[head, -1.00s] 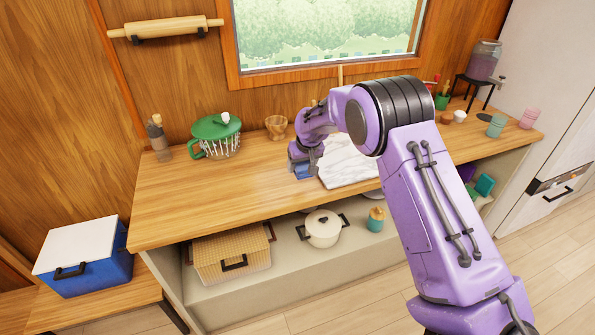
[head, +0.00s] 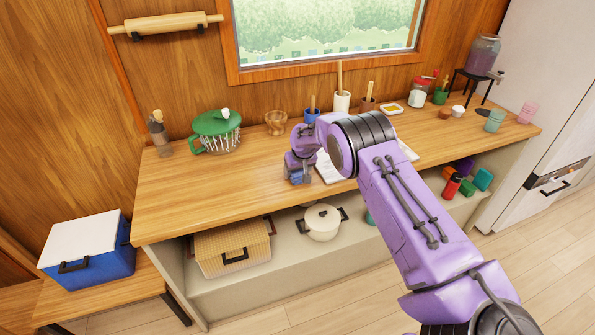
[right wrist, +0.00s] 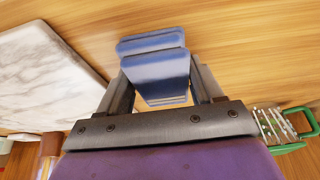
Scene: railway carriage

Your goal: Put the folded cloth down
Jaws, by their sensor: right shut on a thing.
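The folded cloth (head: 298,179) is blue and sits between the jaws of my right gripper (head: 299,170), low over the wooden counter, left of the white marble board. In the right wrist view the cloth (right wrist: 155,68) shows as stacked blue layers, with a finger of the right gripper (right wrist: 158,88) on each side. The jaws are shut on it. I cannot tell whether its underside touches the counter. My left gripper is not in view.
The counter (head: 195,195) is clear to the left of the cloth. A marble board (head: 326,170) lies just right, partly hidden by my arm. A white pot (head: 322,224) is on the shelf below.

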